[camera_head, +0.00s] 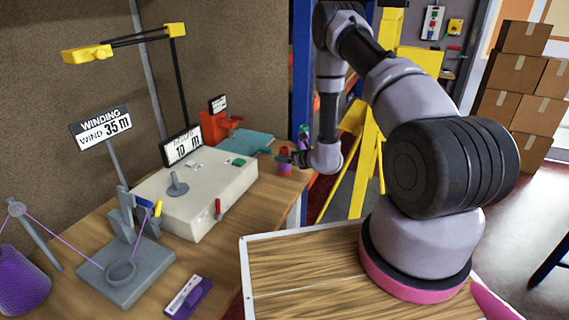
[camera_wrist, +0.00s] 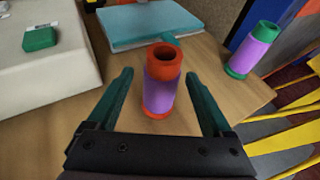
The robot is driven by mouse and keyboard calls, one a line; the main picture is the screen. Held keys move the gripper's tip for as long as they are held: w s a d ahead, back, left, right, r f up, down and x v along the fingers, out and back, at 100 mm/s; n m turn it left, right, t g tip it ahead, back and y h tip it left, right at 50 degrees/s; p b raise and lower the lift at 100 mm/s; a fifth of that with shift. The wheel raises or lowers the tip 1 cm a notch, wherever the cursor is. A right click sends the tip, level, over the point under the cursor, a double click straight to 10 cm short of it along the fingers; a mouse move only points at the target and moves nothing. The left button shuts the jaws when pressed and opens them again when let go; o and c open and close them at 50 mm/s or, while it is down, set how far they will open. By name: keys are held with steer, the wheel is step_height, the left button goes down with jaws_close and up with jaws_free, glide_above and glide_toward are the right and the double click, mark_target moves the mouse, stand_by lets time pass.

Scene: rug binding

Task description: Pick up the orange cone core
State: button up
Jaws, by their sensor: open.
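The orange cone core (camera_wrist: 165,57) stands upright on the wooden table, with purple thread wound around its middle. In the wrist view it is centred between the two fingertips of my gripper (camera_wrist: 161,80). The fingers are dark green, spread wide, with a visible gap on each side of the core. In the head view the core (camera_head: 285,161) is small, near the table's right end, and my gripper (camera_head: 290,158) is right at it. The head view does not show the fingers clearly.
A green core with purple thread (camera_wrist: 253,50) stands to the right, near the table edge. A teal folder (camera_wrist: 145,24) lies behind. A pale machine box (camera_wrist: 40,75) with a green block (camera_wrist: 40,38) is on the left. Bare table (camera_wrist: 50,140) lies in front of the box.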

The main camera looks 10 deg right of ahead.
steer(key=x, duration=0.5)
steer(key=shift+w+r, duration=0.1)
steer(key=shift+w, duration=0.1)
jaws_close()
steer(key=shift+d, duration=0.1)
steer(key=shift+r, duration=0.15)
